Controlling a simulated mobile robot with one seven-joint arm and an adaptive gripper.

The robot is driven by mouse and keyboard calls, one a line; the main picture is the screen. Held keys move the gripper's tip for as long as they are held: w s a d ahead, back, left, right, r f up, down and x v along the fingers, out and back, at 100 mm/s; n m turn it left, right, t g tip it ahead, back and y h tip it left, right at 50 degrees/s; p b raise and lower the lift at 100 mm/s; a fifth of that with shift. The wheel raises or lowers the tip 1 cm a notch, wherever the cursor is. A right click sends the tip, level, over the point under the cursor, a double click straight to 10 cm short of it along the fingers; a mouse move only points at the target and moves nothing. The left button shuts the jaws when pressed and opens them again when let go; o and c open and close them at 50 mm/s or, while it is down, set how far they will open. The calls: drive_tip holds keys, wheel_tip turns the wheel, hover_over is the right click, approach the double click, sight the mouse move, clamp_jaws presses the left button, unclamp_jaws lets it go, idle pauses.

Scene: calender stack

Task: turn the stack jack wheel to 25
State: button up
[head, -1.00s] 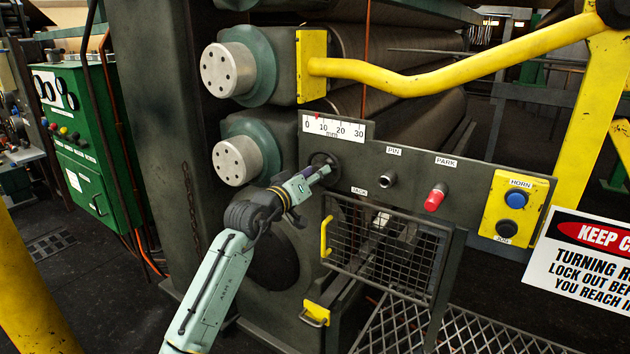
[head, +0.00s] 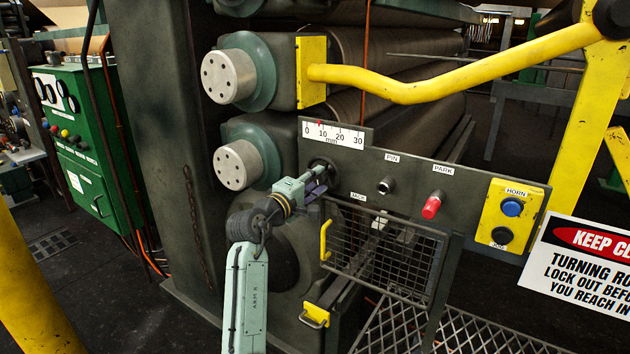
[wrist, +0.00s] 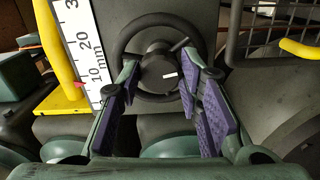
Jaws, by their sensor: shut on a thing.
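The jack wheel (wrist: 128,36) is a dark ring with a round hub (wrist: 158,72) carrying a white mark, on a grey panel. In the head view the wheel (head: 322,167) is small and partly hidden by my gripper. My gripper (wrist: 157,80) has its purple-padded fingers on either side of the hub, shut on the wheel; the exact contact is hard to see. It also shows in the head view (head: 320,178). The millimetre scale (head: 333,134) above the wheel runs from 0 to 30. Its red pointer (head: 318,122) stands between 0 and 10, nearer 10.
Right of the wheel are a pin knob (head: 385,186), a red park handle (head: 432,206) and a yellow horn and jog box (head: 511,220). A mesh guard (head: 385,240) with a yellow handle sits just below. A yellow rail (head: 450,85) crosses above.

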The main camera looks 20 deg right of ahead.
drive_tip(key=n, duration=0.5)
drive_tip(key=shift+n, duration=0.3)
drive_tip(key=n, duration=0.4)
drive_tip(key=shift+n, duration=0.3)
drive_tip(key=n, duration=0.5)
drive_tip(key=shift+r, duration=0.1)
drive_tip(key=n, duration=0.5)
drive_tip(key=shift+w+n, duration=0.1)
drive_tip(key=shift+n, duration=0.3)
drive_tip(key=n, duration=0.5)
drive_tip(key=shift+d, duration=0.1)
drive_tip(key=n, duration=0.5)
drive_tip(key=shift+r, duration=0.15)
drive_tip(key=n, duration=0.9)
drive_tip(key=shift+n, duration=1.2)
